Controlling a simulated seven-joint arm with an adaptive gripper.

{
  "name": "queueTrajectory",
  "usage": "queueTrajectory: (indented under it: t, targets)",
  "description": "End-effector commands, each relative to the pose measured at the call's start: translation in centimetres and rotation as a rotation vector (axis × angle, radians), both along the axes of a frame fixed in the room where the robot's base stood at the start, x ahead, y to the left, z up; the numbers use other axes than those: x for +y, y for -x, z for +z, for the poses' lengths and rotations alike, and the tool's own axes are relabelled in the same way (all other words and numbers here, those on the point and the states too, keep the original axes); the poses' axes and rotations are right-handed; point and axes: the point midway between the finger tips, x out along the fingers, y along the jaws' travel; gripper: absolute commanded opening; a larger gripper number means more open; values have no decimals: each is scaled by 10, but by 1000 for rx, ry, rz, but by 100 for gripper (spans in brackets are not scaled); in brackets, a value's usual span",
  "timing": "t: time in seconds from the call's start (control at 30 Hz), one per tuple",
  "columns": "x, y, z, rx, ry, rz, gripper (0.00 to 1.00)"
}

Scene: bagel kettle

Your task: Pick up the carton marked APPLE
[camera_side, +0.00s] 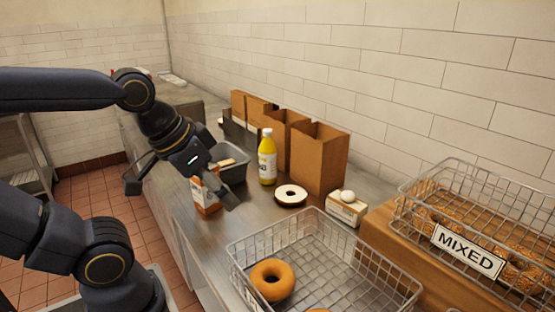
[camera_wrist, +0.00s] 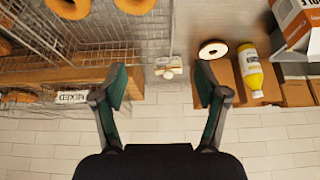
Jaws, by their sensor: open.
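An orange and white carton (camera_side: 206,192) stands upright on the steel counter, beside a dark grey bin. In the wrist view an orange and white carton (camera_wrist: 297,20) is cut off at the top right corner, with only part of its dark lettering in view. I cannot read a full APPLE label in either view. My gripper (camera_side: 227,194) is just right of the carton in the side view and partly overlaps it. In the wrist view my gripper (camera_wrist: 161,85) is open and empty, its two fingers wide apart, and the carton is outside them.
The dark grey bin (camera_side: 233,167) is behind the carton. A yellow bottle (camera_side: 267,160), a white-topped bagel (camera_side: 291,195) and brown paper bags (camera_side: 319,160) stand nearby. A wire basket (camera_side: 335,258) holds bagels at the front; another basket marked MIXED (camera_side: 468,250) is at right.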

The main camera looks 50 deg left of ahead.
Motion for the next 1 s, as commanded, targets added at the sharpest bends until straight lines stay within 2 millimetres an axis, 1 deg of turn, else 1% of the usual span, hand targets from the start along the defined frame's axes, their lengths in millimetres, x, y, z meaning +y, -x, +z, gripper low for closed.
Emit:
queueTrajectory:
  t: [0.2, 0.47, 0.77, 0.9, 0.97, 1.0]
  targets:
    - [0, 0, 0, 0, 0, 0, 73]
    - [0, 0, 0, 0, 0, 0, 100]
    - [0, 0, 0, 0, -1, -2, 100]
    - [-1, 2, 0, 8, -35, -76, 100]
    - [-3, -1, 7, -2, -56, -140, 100]
    - [-5, -4, 16, -12, -67, -192, 100]
